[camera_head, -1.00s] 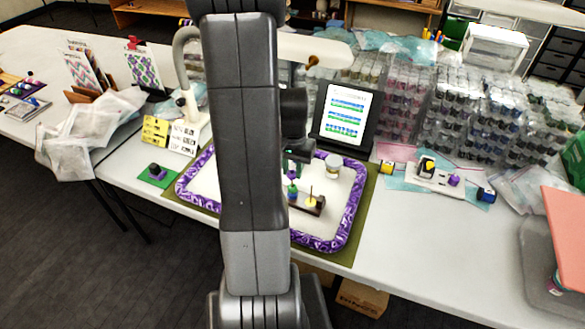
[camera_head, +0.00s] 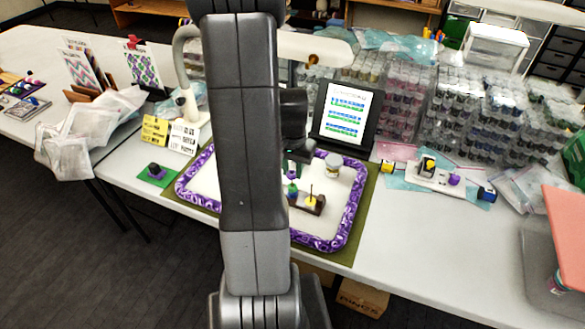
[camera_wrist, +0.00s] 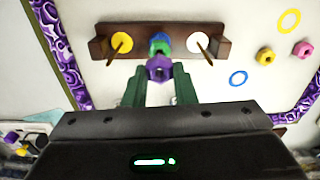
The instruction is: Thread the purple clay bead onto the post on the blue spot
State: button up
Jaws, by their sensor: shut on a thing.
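In the wrist view, my gripper (camera_wrist: 159,82) is shut on the purple bead (camera_wrist: 158,69), with its two green fingers on either side of it. The brown wooden stand (camera_wrist: 222,45) has leaning-looking posts on a yellow spot (camera_wrist: 121,42) and a white spot (camera_wrist: 199,41). Its middle place shows blue (camera_wrist: 157,37) with a green bead (camera_wrist: 164,46) there. The purple bead overlaps the green bead in this view; whether the post passes through its hole cannot be told.
A purple-patterned border (camera_head: 345,228) rings the white work surface. A small jar (camera_head: 333,164) and a tablet (camera_head: 344,115) stand behind.

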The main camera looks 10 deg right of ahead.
jog(key=shift+f+b, duration=1.35)
jog(key=shift+f, duration=0.4)
dwell(0.7)
dwell(0.4)
jog(key=o, duration=1)
jog(key=shift+o, duration=0.2)
jog(key=shift+r, duration=0.15)
notch_tip(320, 180, up, 14)
jog(key=shift+f, duration=0.2)
jog(key=shift+f, duration=0.1)
